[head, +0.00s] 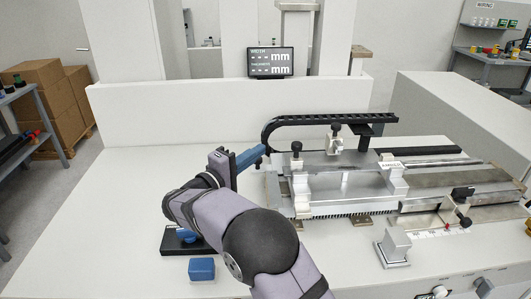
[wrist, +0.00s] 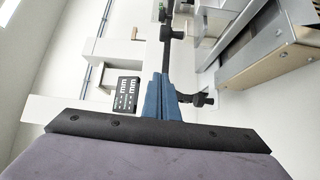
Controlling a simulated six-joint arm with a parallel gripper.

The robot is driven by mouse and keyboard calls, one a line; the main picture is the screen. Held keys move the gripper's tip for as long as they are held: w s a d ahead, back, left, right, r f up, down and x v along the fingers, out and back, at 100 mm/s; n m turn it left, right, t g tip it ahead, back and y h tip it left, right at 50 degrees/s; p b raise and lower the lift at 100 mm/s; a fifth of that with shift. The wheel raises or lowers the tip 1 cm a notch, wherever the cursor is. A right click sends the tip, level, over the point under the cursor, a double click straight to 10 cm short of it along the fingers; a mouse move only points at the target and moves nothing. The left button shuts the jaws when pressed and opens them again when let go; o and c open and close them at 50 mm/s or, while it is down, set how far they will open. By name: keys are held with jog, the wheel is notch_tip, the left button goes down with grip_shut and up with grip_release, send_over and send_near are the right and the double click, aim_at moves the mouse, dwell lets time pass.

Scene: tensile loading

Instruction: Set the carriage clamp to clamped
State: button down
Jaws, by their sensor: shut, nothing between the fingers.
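My gripper (head: 256,157) has blue fingers, shut and empty, at the left end of the machine. In the wrist view the fingers (wrist: 158,95) are together. The metal carriage (head: 345,182) lies on the machine bed.
A black cable chain (head: 330,119) arches behind the carriage. A display (head: 271,62) stands on the back wall; it also shows in the wrist view (wrist: 126,94). A blue block (head: 201,269) and a black stand (head: 172,242) are at the front left. The left white tabletop is mostly clear.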

jog(key=shift+s+a, duration=0.45)
jog(key=shift+s, duration=0.05)
jog(key=s+d+g, duration=0.1)
jog(key=s+d, duration=0.2)
jog(key=d, duration=0.1)
jog(key=s+d+g+p, duration=0.1)
jog(key=s+d+g, duration=0.1)
jog(key=d, duration=0.2)
jog(key=s+d+g, duration=0.2)
jog(key=s+d, duration=0.1)
jog(key=d, duration=0.2)
jog(key=shift+s+d+f, duration=0.1)
jog(key=shift+s+f, duration=0.25)
jog(key=shift+f, duration=0.05)
jog(key=s+d+f+m+g+y+p, duration=0.1)
jog(key=s+d+f+g, duration=0.25)
jog(key=s, duration=0.35)
jog(key=s+d+f+g+y+p, duration=0.1)
jog(key=s+d+f+g, duration=0.1)
jog(key=s+d, duration=0.35)
jog(key=s+f+m+g+y, duration=0.2)
jog(key=s+f+g+y, duration=0.1)
jog(key=s+f, duration=0.5)
jog(key=s+a+f+m+y, duration=0.5)
jog(key=a+f+y, duration=0.1)
jog(key=a, duration=0.3)
jog(key=shift+s+f+m+y, duration=0.15)
jog(key=shift+s+m+y, duration=0.2)
jog(key=shift+y, duration=0.35)
